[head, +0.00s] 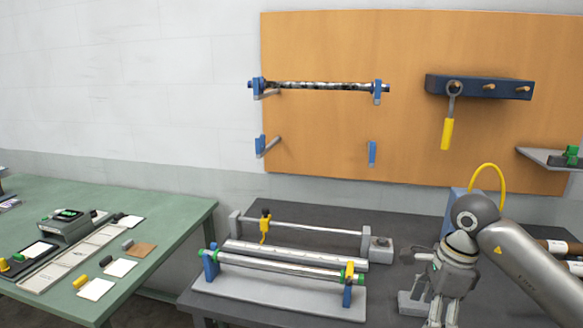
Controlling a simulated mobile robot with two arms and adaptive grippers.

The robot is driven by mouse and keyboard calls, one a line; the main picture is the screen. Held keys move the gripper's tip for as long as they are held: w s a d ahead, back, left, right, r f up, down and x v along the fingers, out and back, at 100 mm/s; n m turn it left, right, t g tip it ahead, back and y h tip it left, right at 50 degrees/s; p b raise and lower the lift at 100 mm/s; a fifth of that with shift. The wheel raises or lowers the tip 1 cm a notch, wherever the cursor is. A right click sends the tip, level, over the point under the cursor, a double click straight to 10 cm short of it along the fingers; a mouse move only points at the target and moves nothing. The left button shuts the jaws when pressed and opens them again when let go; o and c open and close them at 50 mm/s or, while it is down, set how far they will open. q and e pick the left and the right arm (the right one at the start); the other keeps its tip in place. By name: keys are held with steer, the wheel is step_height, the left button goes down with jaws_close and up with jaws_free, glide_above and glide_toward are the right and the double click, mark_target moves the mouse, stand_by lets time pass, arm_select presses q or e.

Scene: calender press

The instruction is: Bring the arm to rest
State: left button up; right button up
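My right arm comes in from the right edge over the dark bench. Its grey gripper (440,312) points down at the bench's right part, right of the press. Its fingertips lie near the bottom edge of the picture, and I cannot tell whether they are apart or closed. I see nothing clearly held in it. My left arm and gripper are not in view. The press (280,308) has a light grey base, a shiny roller between blue end supports, and green and yellow parts at the roller's ends.
A dark worn roller (320,86) rests on blue brackets on the orange wall board (330,40). A yellow-handled wrench (447,132) hangs from a dark peg rack (490,87). A small shelf (548,157) is at right. A green table (180,222) with cards and devices stands left.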

steer(key=s+a+y, duration=0.3)
steer(key=a+y, duration=0.7)
steer(key=a, duration=1.1)
steer(key=a+r+m+t+y, duration=0.5)
steer(key=r+m+t+y, duration=0.25)
steer(key=r+m, duration=0.4)
steer(key=w+d+f+m+t+h, duration=0.1)
steer(key=w+d+m+t+h, duration=0.1)
steer(key=d+m+t+h, duration=0.5)
steer(key=w+d+m+t+h, duration=0.15)
steer(key=m+t, duration=0.35)
steer(key=m, duration=0.6)
steer(key=s+d+f+m+g+h, duration=0.2)
steer(key=d+f+m+g+h, duration=0.2)
steer(key=d+f+m+h, duration=0.8)
steer(key=s+f+m+g+y, duration=0.2)
steer(key=s+f+m+g, duration=0.8)
steer(key=s+f, duration=1.25)
steer(key=s+f+n+g, duration=0.1)
steer(key=s+f+g, duration=0.1)
steer(key=f, duration=1.1)
steer(key=s+f+n+g, duration=0.1)
steer(key=s+f+g, duration=0.1)
steer(key=f, duration=1)
steer(key=s+d+f, duration=0.2)
steer(key=s+f, duration=1.3)
steer(key=s, duration=0.1)
steer(key=shift+s+d+f+g+h, duration=0.2)
steer(key=shift+s+f+g+h, duration=0.1)
steer(key=shift+f+g, duration=0.15)
